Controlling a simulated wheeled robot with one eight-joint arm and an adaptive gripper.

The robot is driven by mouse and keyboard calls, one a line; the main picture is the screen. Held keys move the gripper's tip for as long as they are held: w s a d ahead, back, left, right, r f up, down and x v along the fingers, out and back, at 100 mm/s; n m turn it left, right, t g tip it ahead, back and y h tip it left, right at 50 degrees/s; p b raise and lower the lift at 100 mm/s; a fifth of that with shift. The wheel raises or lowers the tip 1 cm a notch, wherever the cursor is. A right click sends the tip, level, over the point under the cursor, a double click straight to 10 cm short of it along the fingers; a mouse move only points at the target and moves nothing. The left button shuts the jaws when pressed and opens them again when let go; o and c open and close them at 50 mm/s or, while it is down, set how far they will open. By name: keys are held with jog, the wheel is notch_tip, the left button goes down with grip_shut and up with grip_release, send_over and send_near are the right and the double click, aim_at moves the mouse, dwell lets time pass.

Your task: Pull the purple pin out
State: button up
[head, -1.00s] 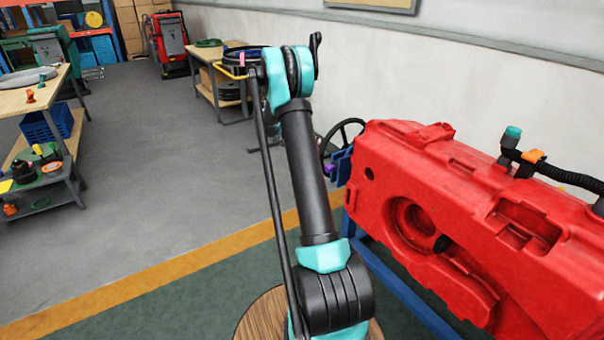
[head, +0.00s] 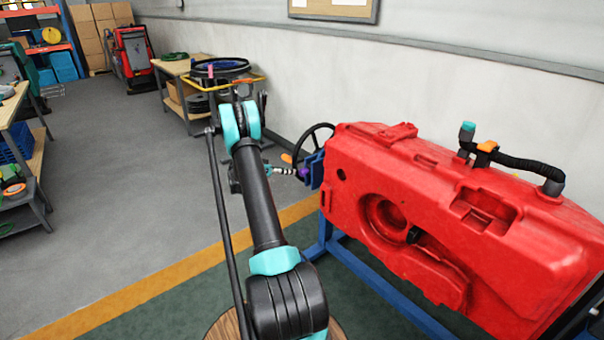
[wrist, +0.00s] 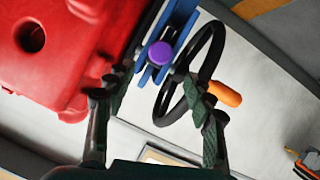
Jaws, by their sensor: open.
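The purple pin (wrist: 160,53) shows its round head in the wrist view, set in a blue bracket (wrist: 178,32) beside the red tank (wrist: 55,55). In the head view a small purple spot of the pin (head: 303,172) shows at the blue bracket (head: 315,170), on the left end of the red tank (head: 440,215). My gripper (wrist: 160,95) is open and empty. Its two dark fingers stand apart, with the pin's head ahead of the gap between them in the wrist view. The pin's shaft is hidden.
A black handwheel (wrist: 190,75) with an orange handle (wrist: 225,93) is right beside the bracket, and my right finger overlaps it in the wrist view. A workbench (head: 180,70) with black rings stands behind. The grey floor (head: 120,180) at left is clear.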

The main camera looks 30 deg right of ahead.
aim_at(300, 171)
jog(key=x, duration=1)
grip_shut()
